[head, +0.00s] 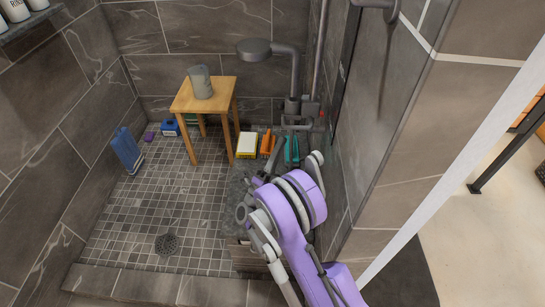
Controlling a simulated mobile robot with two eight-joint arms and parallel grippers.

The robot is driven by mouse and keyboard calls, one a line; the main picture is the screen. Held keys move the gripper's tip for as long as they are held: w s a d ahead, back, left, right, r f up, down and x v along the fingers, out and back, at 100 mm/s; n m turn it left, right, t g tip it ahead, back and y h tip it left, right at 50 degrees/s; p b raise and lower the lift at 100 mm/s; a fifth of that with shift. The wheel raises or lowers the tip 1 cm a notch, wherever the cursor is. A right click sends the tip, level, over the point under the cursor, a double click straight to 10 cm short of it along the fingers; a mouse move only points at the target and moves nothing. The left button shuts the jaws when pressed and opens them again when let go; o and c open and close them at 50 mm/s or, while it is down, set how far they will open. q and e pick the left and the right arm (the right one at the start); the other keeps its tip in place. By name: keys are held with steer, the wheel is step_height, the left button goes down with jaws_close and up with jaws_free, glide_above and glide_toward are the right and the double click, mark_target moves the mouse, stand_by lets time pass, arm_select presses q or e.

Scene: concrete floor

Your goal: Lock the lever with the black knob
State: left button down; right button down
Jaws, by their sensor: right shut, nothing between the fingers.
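I cannot make out a lever with a black knob for certain. Grey metal shower fittings (292,106) stand at the back right, below a round shower head (254,50) on a bent pipe. My right arm, purple and grey, comes in from the bottom right. My right gripper (260,178) is near the arm's upper end, over the dark stone ledge, shut with nothing seen in it. The arm's own discs hide part of it and part of the ledge behind. My left gripper is out of view.
A wooden stool (191,106) carries a grey jug (200,82). Yellow (247,145), orange (267,143) and teal (291,150) items stand by the ledge. Blue bottles (126,151) (170,127) are at left.

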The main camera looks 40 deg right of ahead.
steer(key=w+d+r, duration=0.3)
steer(key=w+r, duration=0.1)
steer(key=shift+d+r, duration=0.15)
steer(key=shift+r, duration=0.05)
stand_by(0.3)
steer(key=r, duration=0.1)
steer(key=r+m+g+p, duration=0.1)
steer(key=w+a+r+m+g, duration=0.1)
steer(key=shift+p, duration=0.35)
steer(key=shift+a, duration=0.15)
